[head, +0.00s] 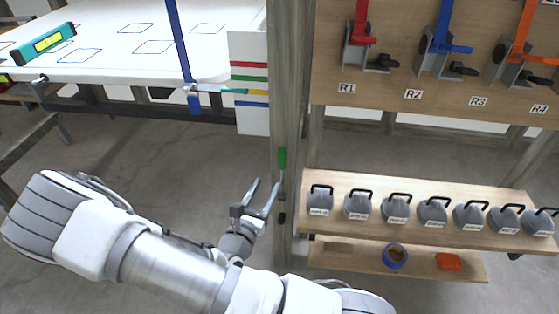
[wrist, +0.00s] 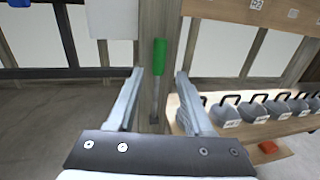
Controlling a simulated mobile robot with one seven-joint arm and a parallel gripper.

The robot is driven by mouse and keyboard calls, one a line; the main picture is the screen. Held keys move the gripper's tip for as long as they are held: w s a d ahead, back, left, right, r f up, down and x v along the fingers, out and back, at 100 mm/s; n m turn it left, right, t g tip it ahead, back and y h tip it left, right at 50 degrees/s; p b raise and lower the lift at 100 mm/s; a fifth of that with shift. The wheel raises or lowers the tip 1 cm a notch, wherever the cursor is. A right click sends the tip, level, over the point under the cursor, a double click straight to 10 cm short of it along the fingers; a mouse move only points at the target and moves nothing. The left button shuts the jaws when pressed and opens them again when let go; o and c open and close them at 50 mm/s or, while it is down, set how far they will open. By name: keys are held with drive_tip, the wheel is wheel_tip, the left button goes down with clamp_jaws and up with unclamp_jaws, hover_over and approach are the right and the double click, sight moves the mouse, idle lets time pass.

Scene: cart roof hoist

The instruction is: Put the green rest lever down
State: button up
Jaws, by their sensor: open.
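The green rest lever (head: 282,160) is on the wooden post, with its green grip pointing up and its metal shank running down to a dark pivot. In the wrist view the green grip (wrist: 159,56) stands upright ahead of my gripper, between the lines of the two fingers. My gripper (head: 265,191) is open and empty, just left of the post and a little below the green grip. In the wrist view the open fingers (wrist: 159,74) show nothing between them touching either one. The distance from fingertips to lever is hard to tell.
The wooden post (head: 287,80) stands right by my gripper. A shelf (head: 330,180) to the right holds several grey weights with black handles. Red, blue and orange levers (head: 440,35) are on the board above. A white table (head: 120,60) with a teal level stands at the left.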

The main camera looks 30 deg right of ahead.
sight(281, 159)
drive_tip(key=b+x, duration=0.1)
drive_tip(key=x, duration=1)
drive_tip(key=shift+w+d, duration=0.25)
drive_tip(key=shift+d, duration=0.05)
drive_tip(key=shift+c, duration=0.4)
clamp_jaws()
idle(0.5)
